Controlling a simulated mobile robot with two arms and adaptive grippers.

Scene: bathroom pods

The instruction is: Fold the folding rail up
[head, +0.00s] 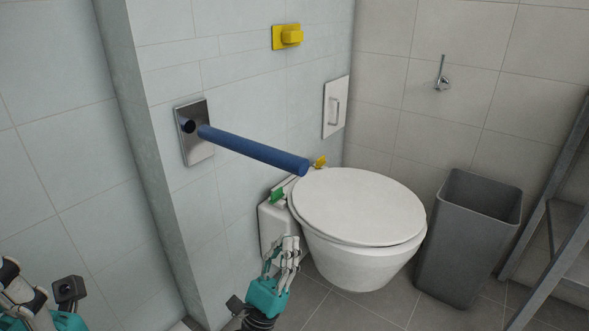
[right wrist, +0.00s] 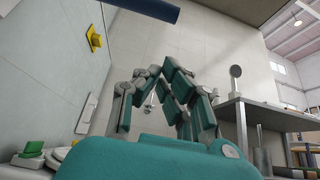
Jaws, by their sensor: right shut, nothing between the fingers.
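The folding rail (head: 255,150) is a blue bar. It sticks out from a metal wall plate (head: 196,145) on the left wall, and its free end is beside the toilet lid. It looks lowered, roughly level. It also crosses the top of the right wrist view (right wrist: 150,8). My right gripper (head: 289,243), teal and grey, is below the rail's free end and apart from it. Its fingers (right wrist: 170,72) are closed together with nothing between them. My left gripper (head: 25,298) is partly in view at the lower left, cut off by the edge; its finger state is unclear.
A white toilet (head: 358,207) with a closed lid stands right of the rail. A grey bin (head: 465,235) and a metal frame (head: 555,240) are further right. A yellow wall fitting (head: 287,37) and white panel (head: 336,107) are above. The space above the rail looks clear.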

